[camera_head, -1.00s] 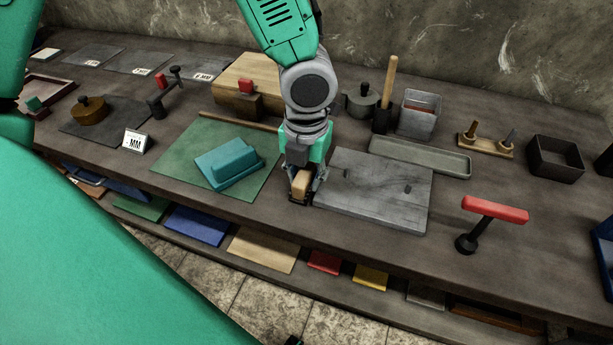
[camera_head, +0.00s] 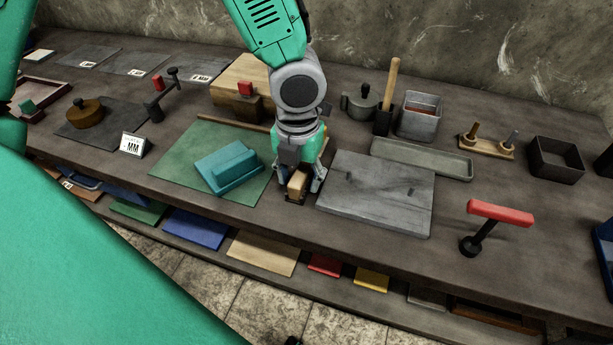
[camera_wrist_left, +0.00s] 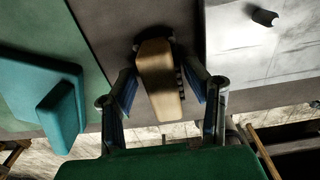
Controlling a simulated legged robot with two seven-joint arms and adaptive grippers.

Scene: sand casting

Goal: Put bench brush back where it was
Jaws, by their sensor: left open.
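The bench brush (camera_head: 297,185) is a small tan wooden block with dark bristles at its side. It rests on the bench between the green mat and the grey plate, near the front edge. In the left wrist view the brush (camera_wrist_left: 159,80) lies between my left fingers (camera_wrist_left: 166,98). My left gripper (camera_head: 298,190) is open around it, with a gap visible on each side. Part of the brush is hidden by the gripper in the head view. My right gripper is not in view.
A teal block (camera_head: 229,166) sits on the green mat (camera_head: 180,160) at left. The grey plate (camera_head: 375,205) with small pegs lies close at right. A red-handled tool (camera_head: 500,212) stands farther right. A long grey tray (camera_head: 425,158) lies behind the plate.

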